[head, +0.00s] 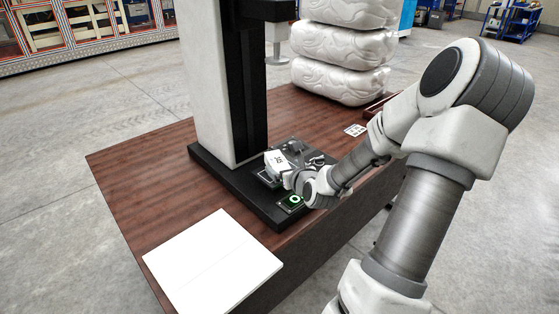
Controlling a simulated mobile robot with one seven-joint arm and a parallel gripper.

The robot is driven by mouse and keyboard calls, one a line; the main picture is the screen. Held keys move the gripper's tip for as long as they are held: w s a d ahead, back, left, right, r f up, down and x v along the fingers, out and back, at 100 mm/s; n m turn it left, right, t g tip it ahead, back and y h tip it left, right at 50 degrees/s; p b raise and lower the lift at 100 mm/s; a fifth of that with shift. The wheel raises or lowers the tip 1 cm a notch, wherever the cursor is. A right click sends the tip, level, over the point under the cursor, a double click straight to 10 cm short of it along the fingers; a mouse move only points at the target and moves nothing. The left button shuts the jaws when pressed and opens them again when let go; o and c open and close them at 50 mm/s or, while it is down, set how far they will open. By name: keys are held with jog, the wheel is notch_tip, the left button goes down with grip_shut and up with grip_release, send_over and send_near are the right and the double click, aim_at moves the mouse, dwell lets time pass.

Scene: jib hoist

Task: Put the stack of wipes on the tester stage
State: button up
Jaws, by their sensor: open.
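A flat white square stack (212,262), which looks like the wipes, lies on the front left of the wooden table and has a faint line across it. The tester (222,85) has a tall pale column, a black upright and a black base (225,178). A round grey disc (278,58) hangs from its upper head. I cannot make out the stage clearly; my wrist covers part of the base. My gripper (283,165) is open, low over the base's right part, apart from the white stack. Its fingertips are hard to make out, and I cannot tell whether they touch anything.
A green-lit round button (295,201) sits on the base's front corner, close to my wrist. Several puffy white bags (345,55) are piled at the back right of the table (140,175). A printed card (355,130) lies before them. The table's left side is clear.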

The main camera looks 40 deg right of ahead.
jog(key=shift+p+v, duration=0.8)
jog(key=shift+v, duration=2)
